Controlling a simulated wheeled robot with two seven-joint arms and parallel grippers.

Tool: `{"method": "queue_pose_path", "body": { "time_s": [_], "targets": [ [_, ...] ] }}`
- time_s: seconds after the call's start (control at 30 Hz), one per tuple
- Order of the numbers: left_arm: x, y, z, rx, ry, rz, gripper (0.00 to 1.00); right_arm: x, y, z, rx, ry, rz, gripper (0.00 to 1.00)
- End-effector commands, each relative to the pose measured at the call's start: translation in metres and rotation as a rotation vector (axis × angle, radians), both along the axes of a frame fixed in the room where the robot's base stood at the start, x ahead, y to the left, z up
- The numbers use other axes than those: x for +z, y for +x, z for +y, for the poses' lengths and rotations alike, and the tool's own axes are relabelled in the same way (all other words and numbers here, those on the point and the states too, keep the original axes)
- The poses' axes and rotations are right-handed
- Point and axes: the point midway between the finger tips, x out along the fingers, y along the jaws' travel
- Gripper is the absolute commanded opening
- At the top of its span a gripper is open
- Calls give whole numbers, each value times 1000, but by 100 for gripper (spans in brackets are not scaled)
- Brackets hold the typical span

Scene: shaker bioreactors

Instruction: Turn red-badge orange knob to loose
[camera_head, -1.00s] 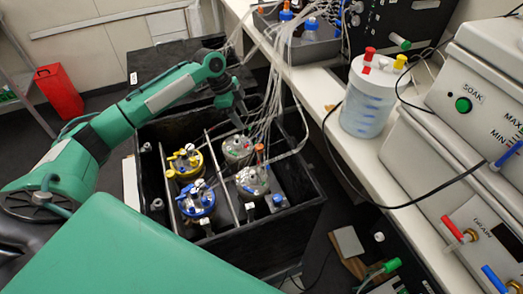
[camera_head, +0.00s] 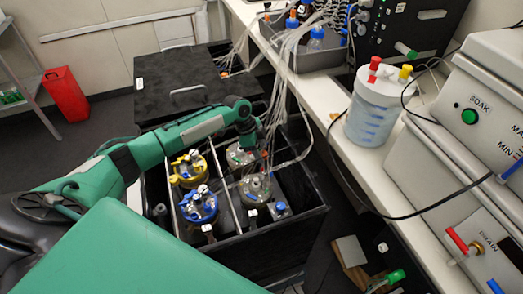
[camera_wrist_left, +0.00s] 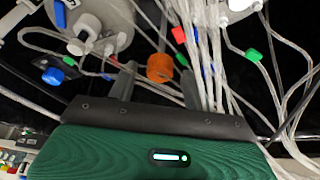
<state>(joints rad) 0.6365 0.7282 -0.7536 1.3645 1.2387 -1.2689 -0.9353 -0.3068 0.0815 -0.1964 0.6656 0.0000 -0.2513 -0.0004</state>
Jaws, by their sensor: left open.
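The orange knob (camera_wrist_left: 160,68) shows in the left wrist view, ahead of and between the fingers of my left gripper (camera_wrist_left: 158,78). My left gripper is open, with one finger on each side of the knob; I cannot tell whether they touch it. A red badge (camera_wrist_left: 179,35) sits just beyond the knob, beside pale tubes. In the head view my left gripper (camera_head: 263,150) is over the right side of the black shaker box (camera_head: 262,244), by the grey-lidded vessels. The orange knob is hidden there behind the gripper. My right gripper is in neither view.
Vessels with yellow (camera_head: 187,168) and blue (camera_head: 198,205) lids stand left of two grey-lidded ones (camera_head: 241,155) (camera_head: 256,187). A bundle of pale tubes (camera_head: 281,95) hangs close to my gripper. The white bench (camera_head: 325,103) with a white bottle (camera_head: 372,115) lies to the right.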

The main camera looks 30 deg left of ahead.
Motion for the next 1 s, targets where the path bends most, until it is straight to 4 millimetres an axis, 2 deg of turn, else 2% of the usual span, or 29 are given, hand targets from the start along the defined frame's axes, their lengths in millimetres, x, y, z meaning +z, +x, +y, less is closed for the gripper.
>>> {"method": "queue_pose_path", "body": {
  "time_s": [0.13, 0.4, 0.47, 0.63, 1.0],
  "targets": [
    [-8, 1, -3, -1, 1, 1, 50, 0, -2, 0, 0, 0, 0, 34],
    [-10, 1, -4, -1, 1, 0, 50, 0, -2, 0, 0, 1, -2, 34],
    [-10, 1, -3, -1, 1, 0, 40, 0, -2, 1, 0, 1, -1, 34],
    [-10, 1, -3, -1, 1, 0, 7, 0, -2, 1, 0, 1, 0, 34],
    [-7, 0, -4, 50, -1, 2, 6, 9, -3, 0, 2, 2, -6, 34]
  ]
}}
